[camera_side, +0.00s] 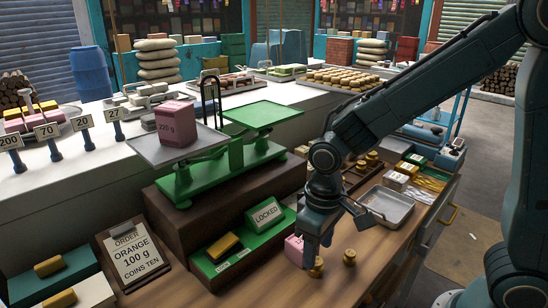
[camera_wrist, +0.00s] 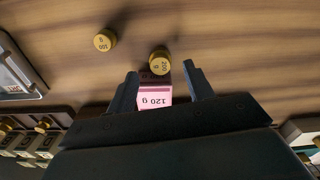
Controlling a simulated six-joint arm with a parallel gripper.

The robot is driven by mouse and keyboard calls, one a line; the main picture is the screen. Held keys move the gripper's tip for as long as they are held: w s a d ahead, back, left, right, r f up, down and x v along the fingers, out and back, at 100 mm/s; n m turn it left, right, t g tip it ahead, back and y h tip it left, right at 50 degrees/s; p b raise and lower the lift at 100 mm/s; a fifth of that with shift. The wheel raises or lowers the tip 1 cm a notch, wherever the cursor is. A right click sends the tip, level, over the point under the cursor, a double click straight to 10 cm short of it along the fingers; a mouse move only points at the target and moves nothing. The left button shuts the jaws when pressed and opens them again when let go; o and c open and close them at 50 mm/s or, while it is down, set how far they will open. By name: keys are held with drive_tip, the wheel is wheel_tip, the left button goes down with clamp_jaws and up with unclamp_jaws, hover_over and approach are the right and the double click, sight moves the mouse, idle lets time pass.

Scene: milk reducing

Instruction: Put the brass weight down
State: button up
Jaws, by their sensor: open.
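My gripper (camera_side: 318,250) points down low over the wooden bench, its jaws open. In the wrist view my gripper (camera_wrist: 160,70) has a finger on each side of a brass weight marked 200 g (camera_wrist: 160,62), with gaps beside it. It looks to be the brass weight (camera_side: 316,268) standing on the bench by my fingertips in the side view. A second brass weight, marked 100 g (camera_wrist: 104,40), stands apart; it also shows in the side view (camera_side: 349,257). A pink block marked 120 g (camera_wrist: 155,95) sits close to the 200 g weight, partly hidden behind my gripper in the side view (camera_side: 293,248).
A green balance (camera_side: 225,172) stands on a brown plinth, with a pink 220 g block (camera_side: 176,123) on its left pan and its right pan (camera_side: 262,115) empty. A metal tray (camera_side: 388,207) lies right.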

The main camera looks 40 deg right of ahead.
sight(318, 261)
wheel_tip(318, 261, up, 9)
idle(0.5)
drive_tip(key=shift+d+r, duration=0.1)
drive_tip(key=shift+r, duration=0.05)
idle(0.4)
drive_tip(key=s+d+r+m+t, duration=0.1)
drive_tip(key=s+d+r+t, duration=0.1)
drive_tip(key=s+d, duration=0.3)
drive_tip(key=s+d+r+t, duration=0.3)
drive_tip(key=s+d, duration=0.1)
drive_tip(key=s, duration=0.3)
drive_tip(key=shift+s+d+r+m+t, duration=0.15)
drive_tip(key=shift+d+r+m+t, duration=0.15)
drive_tip(key=shift+d+m, duration=0.1)
drive_tip(key=shift+o, duration=0.5)
